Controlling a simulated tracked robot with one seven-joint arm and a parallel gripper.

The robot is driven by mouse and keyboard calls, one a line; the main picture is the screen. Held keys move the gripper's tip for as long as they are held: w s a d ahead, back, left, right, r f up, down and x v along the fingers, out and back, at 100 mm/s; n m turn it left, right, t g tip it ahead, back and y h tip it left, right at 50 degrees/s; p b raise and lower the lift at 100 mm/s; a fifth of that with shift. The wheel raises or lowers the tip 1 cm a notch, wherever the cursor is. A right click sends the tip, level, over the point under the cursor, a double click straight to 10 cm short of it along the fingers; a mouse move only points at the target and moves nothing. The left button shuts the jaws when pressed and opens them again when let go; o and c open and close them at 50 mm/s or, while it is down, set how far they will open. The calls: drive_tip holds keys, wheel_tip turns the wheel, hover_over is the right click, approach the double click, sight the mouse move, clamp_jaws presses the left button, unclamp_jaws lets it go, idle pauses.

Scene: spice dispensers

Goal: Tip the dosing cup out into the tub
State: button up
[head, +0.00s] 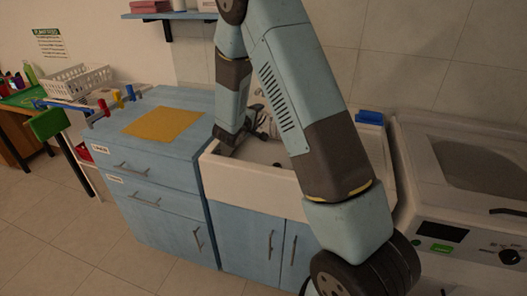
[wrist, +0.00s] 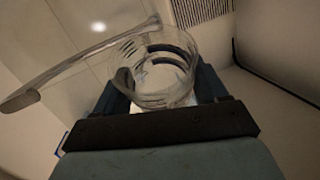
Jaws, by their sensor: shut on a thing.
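The dosing cup (wrist: 165,58) is a clear, see-through cup with a long flat handle (wrist: 75,68) that runs to the left in the wrist view. My gripper (wrist: 165,98) is shut on the cup's body, one jaw on each side. I cannot tell from this view whether the cup holds anything. In the head view my arm reaches down over the white sink basin (head: 212,160), which may be the tub; no other tub is clear. The cup itself is not clearly made out there.
Left of the basin is a blue cabinet with an orange mat (head: 163,124) on its top. A white basket (head: 78,82) stands farther left. A blue block (head: 369,117) sits at the basin's back right. A white washing machine (head: 455,190) stands at the right.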

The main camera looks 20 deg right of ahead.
drive_tip(key=shift+s+r, duration=0.1)
idle(0.3)
drive_tip(key=shift+w+a+f+n+g, duration=0.2)
drive_tip(key=shift+w+f+n+g, duration=0.35)
drive_tip(key=shift+n, duration=0.45)
drive_tip(key=shift+w+a+f+g, duration=0.1)
drive_tip(key=shift+w+f+g, duration=0.05)
drive_tip(key=shift+w+g, duration=0.1)
